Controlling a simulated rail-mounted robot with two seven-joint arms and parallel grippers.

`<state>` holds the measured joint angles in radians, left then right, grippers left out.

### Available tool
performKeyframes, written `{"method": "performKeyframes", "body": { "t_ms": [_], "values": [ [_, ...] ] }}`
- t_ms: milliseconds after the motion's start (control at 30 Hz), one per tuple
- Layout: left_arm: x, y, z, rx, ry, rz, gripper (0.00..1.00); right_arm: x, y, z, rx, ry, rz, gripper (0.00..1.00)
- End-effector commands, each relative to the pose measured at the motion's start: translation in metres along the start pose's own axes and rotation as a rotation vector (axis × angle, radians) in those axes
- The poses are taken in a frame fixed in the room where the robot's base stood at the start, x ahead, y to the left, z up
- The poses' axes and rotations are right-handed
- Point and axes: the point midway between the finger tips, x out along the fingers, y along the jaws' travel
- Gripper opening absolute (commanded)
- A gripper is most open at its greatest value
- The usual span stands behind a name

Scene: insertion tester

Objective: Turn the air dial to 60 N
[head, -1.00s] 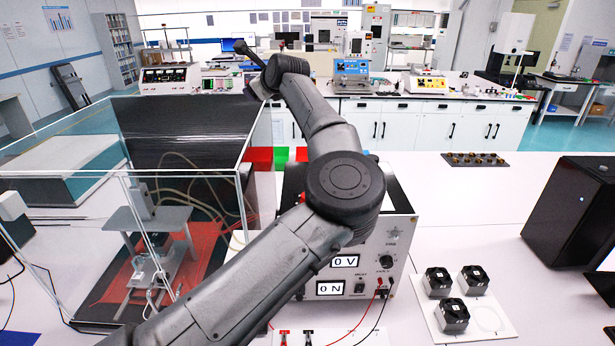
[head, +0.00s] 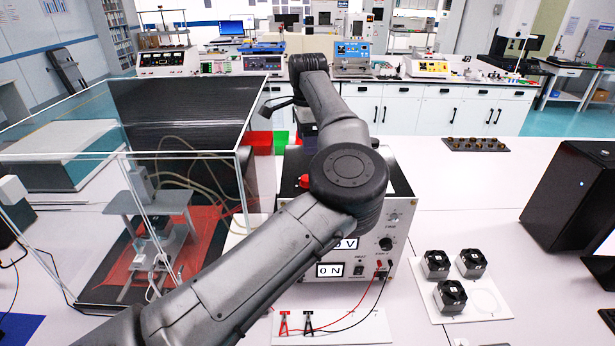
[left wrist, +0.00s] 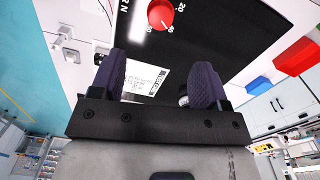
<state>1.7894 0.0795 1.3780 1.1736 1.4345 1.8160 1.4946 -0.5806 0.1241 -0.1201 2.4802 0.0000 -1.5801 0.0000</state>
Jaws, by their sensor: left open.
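The air dial is a red round knob (left wrist: 161,14) on the black top panel of the tester box, at the top edge of the left wrist view. It also shows in the head view (head: 304,182), partly behind my arm. A "20" and an "N" are printed near it; its exact setting is unclear. My left gripper (left wrist: 160,62) is open and empty, with the dial beyond its fingertips and apart from them. The tester box (head: 346,298) has a display reading 0 N; the display above it is partly hidden by my arm. My right gripper is not in view.
A glass enclosure (head: 240,155) with a test rig stands left of the tester box. Red and green bins (head: 281,142) sit behind it. Red and black leads run to a white plate (head: 345,328) in front. Several fans and a black box (head: 570,205) stand right.

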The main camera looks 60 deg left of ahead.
Motion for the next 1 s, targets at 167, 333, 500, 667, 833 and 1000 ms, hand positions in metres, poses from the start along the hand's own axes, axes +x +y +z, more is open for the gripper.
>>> {"method": "performKeyframes", "body": {
  "t_ms": [167,333,500,667,833,1000],
  "values": [
    [0.037,0.000,0.001,-0.001,-0.003,0.001,0.69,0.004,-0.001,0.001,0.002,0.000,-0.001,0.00],
    [0.067,0.000,0.001,0.000,-0.003,0.000,0.69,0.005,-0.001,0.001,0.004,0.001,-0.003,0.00],
    [0.090,0.000,0.001,0.001,-0.003,0.000,0.69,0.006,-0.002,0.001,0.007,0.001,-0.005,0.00],
    [0.104,-0.001,0.001,0.001,-0.002,-0.002,0.69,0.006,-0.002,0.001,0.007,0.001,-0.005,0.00],
    [0.111,-0.001,0.001,0.002,-0.002,-0.002,0.69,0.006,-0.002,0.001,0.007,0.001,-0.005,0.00],
    [0.112,-0.001,0.001,0.002,-0.002,-0.002,0.69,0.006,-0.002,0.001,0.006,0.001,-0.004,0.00]
  ]
}}
